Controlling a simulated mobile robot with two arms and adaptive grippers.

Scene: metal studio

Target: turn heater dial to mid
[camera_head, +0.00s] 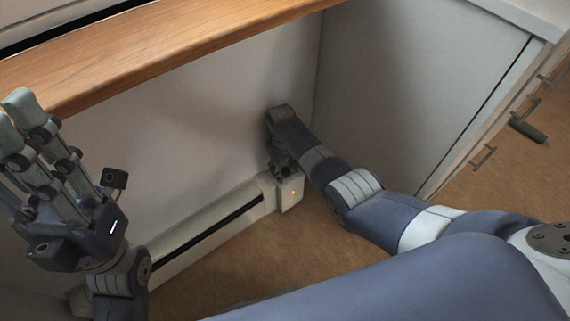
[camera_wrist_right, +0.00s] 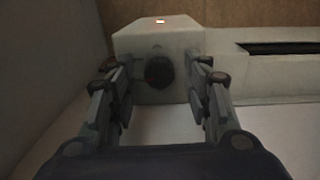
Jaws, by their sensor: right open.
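The heater (camera_head: 205,235) is a long pale baseboard unit along the foot of the wall. Its end box (camera_head: 292,196) has a small lit orange light. In the right wrist view, the dark round dial (camera_wrist_right: 159,72) sits on the face of this box (camera_wrist_right: 185,42). My right gripper (camera_wrist_right: 157,66) is open, one finger on each side of the dial, with gaps between. In the head view, my right gripper (camera_head: 284,172) is at the box and the dial is hidden. My left gripper (camera_head: 14,118) is raised at the left, away from the heater; its opening is unclear.
A wooden ledge (camera_head: 150,45) runs above the heater. A grey cabinet side (camera_head: 420,80) stands to the right, with handled drawers (camera_head: 485,155) beyond. A dark green object (camera_head: 528,129) is at the far right. Brown floor (camera_head: 240,262) is visible before the heater.

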